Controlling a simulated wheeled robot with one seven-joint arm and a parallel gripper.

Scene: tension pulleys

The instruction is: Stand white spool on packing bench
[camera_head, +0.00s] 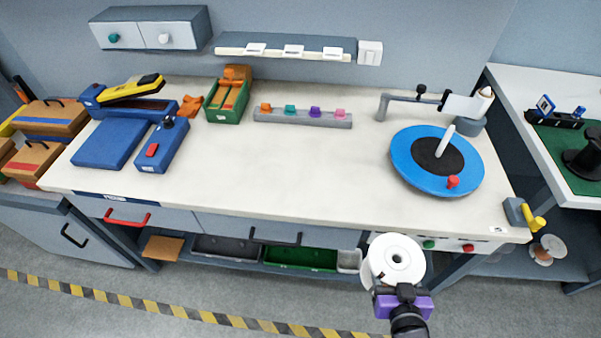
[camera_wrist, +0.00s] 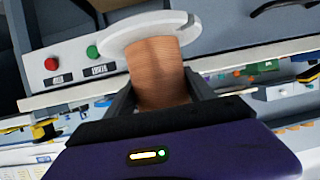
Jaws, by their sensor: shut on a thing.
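The white spool (camera_head: 398,257) is held in front of the bench's front edge, its flange with a centre hole facing up toward the head camera. In the wrist view the spool (camera_wrist: 148,30) shows a white flange and a copper-coloured winding. My gripper (camera_head: 402,294), with a purple body, is shut on the spool, its dark fingers on both sides of the winding in the wrist view (camera_wrist: 160,95). A long bench (camera_head: 290,170) with a pale top fills the middle of the head view; I cannot tell whether it is the packing bench.
A blue turntable (camera_head: 405,170) with a white upright pin and red knob is on the bench's right part. Blue devices (camera_head: 110,142), a green box (camera_head: 228,104) and a grey peg rack (camera_head: 303,118) stand further left. The front middle of the top is clear. Another bench (camera_head: 520,100) stands at right.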

